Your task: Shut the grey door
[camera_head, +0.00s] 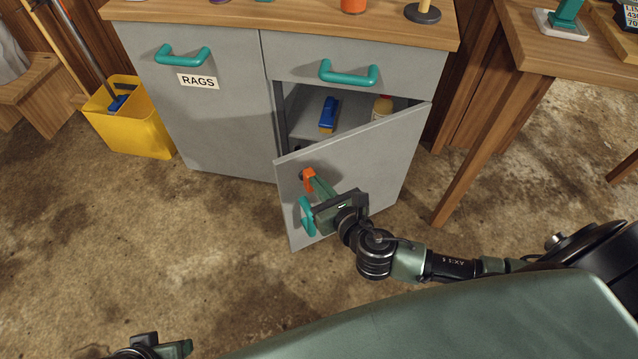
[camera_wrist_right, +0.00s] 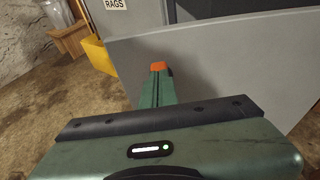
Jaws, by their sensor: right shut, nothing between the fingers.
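The grey door (camera_head: 365,160) of the cabinet stands ajar, hinged on its right side, with its free left edge swung out toward me. It carries a teal handle (camera_head: 306,216) near that free edge. My right gripper (camera_head: 309,178) is shut and empty, its orange fingertips in front of the door's outer face, above the handle. In the right wrist view the shut fingertips (camera_wrist_right: 159,66) show before the grey door (camera_wrist_right: 220,65); whether they touch it I cannot tell. My left gripper (camera_head: 160,349) is only partly in view at the bottom edge.
Inside the open compartment are a blue object (camera_head: 329,114) and a jar-like container (camera_head: 382,107). A drawer (camera_head: 300,62) above is closed. The RAGS door (camera_head: 200,120) to the left is closed. A yellow bucket (camera_head: 128,125) stands left; a wooden table (camera_head: 540,55) stands right.

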